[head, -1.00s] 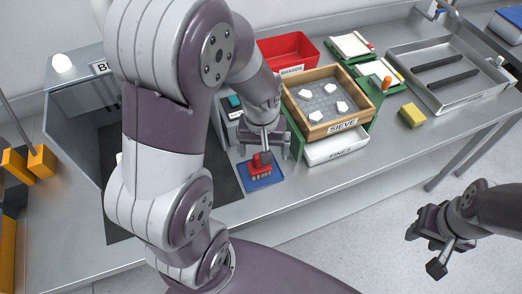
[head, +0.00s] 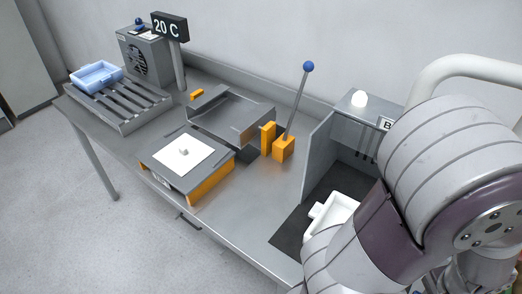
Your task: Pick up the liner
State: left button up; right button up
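A white square sheet (head: 183,155), which looks like the liner, lies flat on a grey-topped stand (head: 162,163) with orange sides. A small grey knob or block (head: 184,152) sits at the middle of the sheet. Part of my arm fills the lower right of the head view. Neither of my grippers shows now, so I cannot see how they stand or whether they hold anything.
Behind the stand is a grey metal tray (head: 228,112). A blue-knobbed lever (head: 297,98) rises from an orange block (head: 284,149). A white dish (head: 334,213) lies on the dark mat. A blue tray (head: 97,75) rests on a slatted rack (head: 122,103) at far left.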

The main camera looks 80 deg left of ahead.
aim_at(182, 155)
jog(key=u, duration=3.5)
jog(key=i+j+z, duration=0.1)
jog(key=z, duration=0.4)
jog(key=i+j+z, duration=0.15)
jog(key=z, duration=0.3)
jog(key=i+j+z, duration=0.1)
jog(key=j+z, duration=0.15)
jog(key=z, duration=0.25)
